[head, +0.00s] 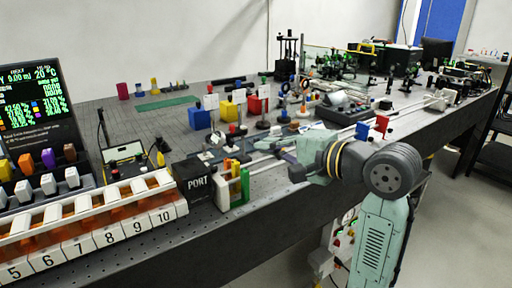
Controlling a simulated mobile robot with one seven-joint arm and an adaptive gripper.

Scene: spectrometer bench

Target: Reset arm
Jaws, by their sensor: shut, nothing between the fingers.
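My arm reaches in from the lower right, over the front edge of the bench. Its end, my gripper (272,147), points left above the bench top. It is shut and holds nothing. It is small in this view and lies against grey rails and parts, so its fingertips are hard to make out. The bench (285,208) is a long dark optical table with a perforated top. My arm hides part of its front edge and some of the parts behind.
Blue (199,119) and yellow (228,110) blocks, posts and optics crowd the bench middle. A display (35,105) stands at far left. Open floor lies right of my arm.

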